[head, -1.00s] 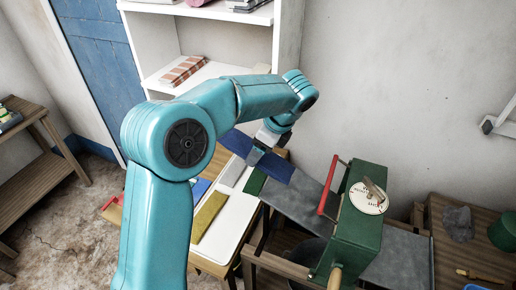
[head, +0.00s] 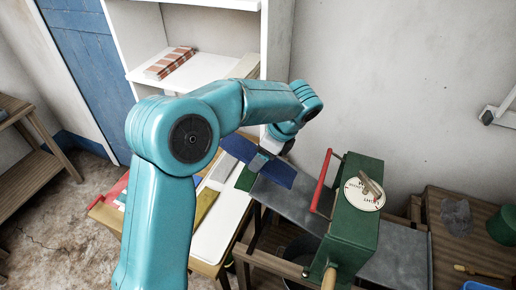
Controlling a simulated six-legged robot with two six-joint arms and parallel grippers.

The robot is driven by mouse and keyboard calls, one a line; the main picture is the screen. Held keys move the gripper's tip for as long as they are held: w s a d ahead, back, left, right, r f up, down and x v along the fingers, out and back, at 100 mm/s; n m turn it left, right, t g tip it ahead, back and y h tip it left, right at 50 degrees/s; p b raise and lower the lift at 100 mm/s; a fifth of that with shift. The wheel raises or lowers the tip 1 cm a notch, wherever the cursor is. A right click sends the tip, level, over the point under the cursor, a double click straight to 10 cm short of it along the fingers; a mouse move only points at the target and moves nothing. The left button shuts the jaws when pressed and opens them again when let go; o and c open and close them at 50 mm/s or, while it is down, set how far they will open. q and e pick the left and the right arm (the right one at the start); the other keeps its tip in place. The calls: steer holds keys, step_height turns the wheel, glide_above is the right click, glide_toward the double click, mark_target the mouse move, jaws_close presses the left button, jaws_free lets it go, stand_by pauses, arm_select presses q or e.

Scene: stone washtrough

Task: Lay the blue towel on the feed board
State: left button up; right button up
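The dark blue towel (head: 278,174) is a flat strip that shows on both sides of my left gripper (head: 261,158). The gripper appears shut across its middle. The towel's right half is over the left end of the grey feed board (head: 298,201); whether it touches the board I cannot tell. Its left half (head: 235,147) sticks out over the table side. The feed board leads to a green mangle (head: 352,228) with a red bar (head: 322,190) and a round white dial. My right gripper is not in view.
A white board (head: 224,224) on the wooden table carries yellow (head: 204,206), grey and green strips, left of the feed board. A white shelf (head: 200,80) with a striped cloth (head: 170,62) stands behind. A side table (head: 468,240) with a green pot is at the right.

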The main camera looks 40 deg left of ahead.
mark_target(290, 176)
arm_select(q)
steer(key=f, duration=0.1)
steer(key=w+d+f+b, duration=0.1)
steer(key=d+f, duration=0.1)
steer(key=shift+w+f, duration=0.3)
steer(key=shift+w, duration=0.1)
steer(key=d, duration=0.2)
steer(key=shift+s+d+f+b, duration=0.3)
steer(key=shift+d+f, duration=0.05)
steer(key=shift+f, duration=0.05)
steer(key=shift+w+d+f, duration=0.5)
steer(key=shift+w+f, duration=0.1)
steer(key=shift+f, duration=0.15)
steer(key=shift+w+d+f, duration=0.15)
steer(key=shift+d+f, duration=0.05)
steer(key=shift+d, duration=0.05)
steer(key=shift+s+d, duration=0.3)
steer(key=shift+d, duration=0.35)
steer(key=shift+w+a+f, duration=0.1)
steer(key=shift+w+f, duration=0.15)
steer(key=shift+w, duration=0.1)
steer(key=o, duration=1.4)
steer(key=shift+s+r, duration=0.15)
steer(key=shift+s, duration=0.15)
steer(key=shift+w, duration=0.2)
steer(key=v, duration=1.6)
